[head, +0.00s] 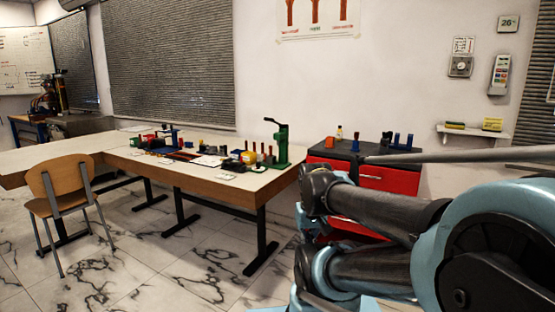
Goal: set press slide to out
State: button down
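A green press (281,146) with a dark lever handle on top stands upright at the right end of the long wooden-edged table. Its slide is too small at this distance for me to tell its position. Folded blue and dark links of my arm fill the lower right of the head view, in front of the red cabinet and well apart from the press. I cannot make out my gripper or its fingers in this view.
The table (228,184) bears several small coloured parts left of the press. A red cabinet (390,180) stands to its right, with small items on top. A wooden chair (66,182) stands at the table's left front. The marble floor before the table's right half is clear.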

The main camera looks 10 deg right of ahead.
aim_at(268, 161)
jog(key=i, duration=0.85)
